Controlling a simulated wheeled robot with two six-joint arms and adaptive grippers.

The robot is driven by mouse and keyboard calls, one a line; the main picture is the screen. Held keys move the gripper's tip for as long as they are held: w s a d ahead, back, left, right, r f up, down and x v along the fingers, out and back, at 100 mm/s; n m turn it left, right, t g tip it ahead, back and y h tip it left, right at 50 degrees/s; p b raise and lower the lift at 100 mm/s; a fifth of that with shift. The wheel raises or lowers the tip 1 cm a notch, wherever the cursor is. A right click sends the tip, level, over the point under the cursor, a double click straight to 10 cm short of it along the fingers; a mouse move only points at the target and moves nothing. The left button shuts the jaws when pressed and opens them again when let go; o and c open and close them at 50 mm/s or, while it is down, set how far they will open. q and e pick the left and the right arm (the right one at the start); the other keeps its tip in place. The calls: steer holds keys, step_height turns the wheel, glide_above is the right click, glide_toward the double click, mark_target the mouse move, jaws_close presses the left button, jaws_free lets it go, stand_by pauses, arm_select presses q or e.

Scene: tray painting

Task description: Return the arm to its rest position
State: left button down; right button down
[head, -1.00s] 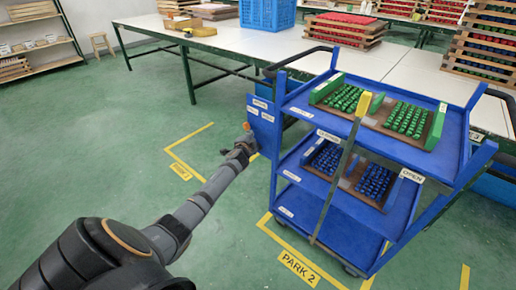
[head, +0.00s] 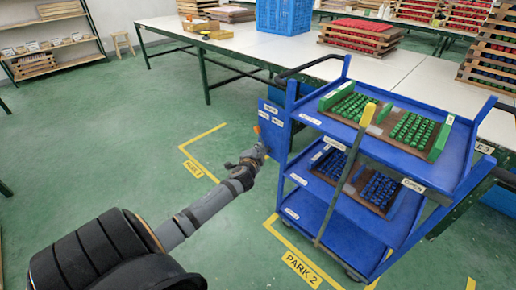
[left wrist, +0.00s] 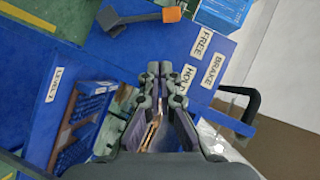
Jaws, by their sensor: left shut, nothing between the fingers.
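My left gripper (head: 257,152) reaches in from the lower left, close to the blue labelled panel (head: 271,124) on the cart's left side. In the left wrist view the gripper (left wrist: 167,72) has its fingers together with nothing between them. A grey lever with an orange end (left wrist: 172,15) stands on the panel, apart from the fingertips. The panel carries labels FREE, HOLD and BRAKE. In the head view the orange lever end (head: 257,130) shows just above the gripper. My right gripper is not in view.
The blue cart (head: 400,155) holds trays of green pieces (head: 413,130) and blue pieces (head: 379,188). A yellow-topped bar (head: 367,115) stands at its front. Behind are a white table (head: 245,42) and a blue crate (head: 283,16). Green floor (head: 100,150) is clear on the left.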

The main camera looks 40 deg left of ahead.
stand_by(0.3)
